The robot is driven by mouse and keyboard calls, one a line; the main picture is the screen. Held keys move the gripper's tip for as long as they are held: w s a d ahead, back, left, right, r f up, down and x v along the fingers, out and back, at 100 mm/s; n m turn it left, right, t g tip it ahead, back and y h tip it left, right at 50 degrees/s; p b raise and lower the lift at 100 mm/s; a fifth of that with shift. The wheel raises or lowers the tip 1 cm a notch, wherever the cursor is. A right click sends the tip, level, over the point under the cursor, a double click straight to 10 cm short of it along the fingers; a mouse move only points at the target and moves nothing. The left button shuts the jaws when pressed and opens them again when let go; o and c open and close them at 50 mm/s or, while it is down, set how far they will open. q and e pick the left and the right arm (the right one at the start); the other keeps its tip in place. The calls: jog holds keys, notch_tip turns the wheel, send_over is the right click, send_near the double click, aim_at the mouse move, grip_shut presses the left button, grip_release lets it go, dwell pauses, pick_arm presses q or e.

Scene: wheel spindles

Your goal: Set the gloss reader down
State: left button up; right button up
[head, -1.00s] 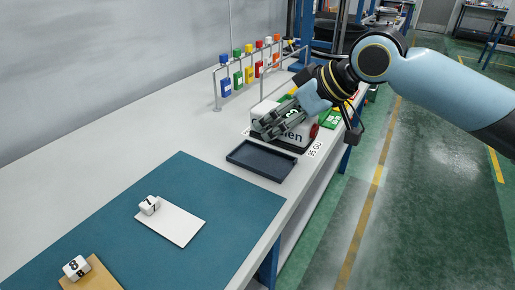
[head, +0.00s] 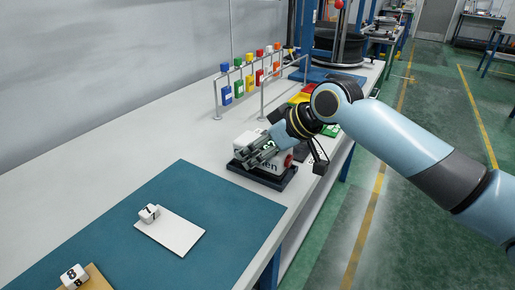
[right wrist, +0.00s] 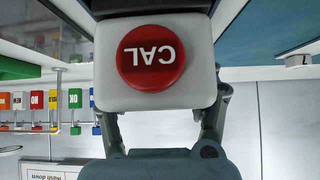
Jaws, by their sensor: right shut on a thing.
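The gloss reader (head: 268,166) is a white block-shaped device with dark lettering on its side and a red end button. In the right wrist view the reader's white end (right wrist: 155,88) fills the middle, with a red round button marked CAL, upside down, and the gripper's fingers on both sides. My left gripper is not in view.
A rack with coloured tags (head: 238,88) stands at the back. The bench between rack and mat is bare at left.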

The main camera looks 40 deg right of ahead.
aim_at(289, 155)
jog(key=shift+s+f, duration=0.1)
jog(key=shift+f, duration=0.45)
jog(key=o, duration=1.7)
jog(key=shift+f, duration=0.15)
jog(key=shift+r, duration=0.35)
jog(key=p+v, duration=0.1)
jog(key=v, duration=1)
jog(key=shift+w+r+p, duration=0.25)
jog(key=shift+p, duration=0.15)
jog(key=shift+s+d+r, duration=0.1)
jog(key=shift+s+r, duration=0.4)
jog(key=shift+r, duration=0.05)
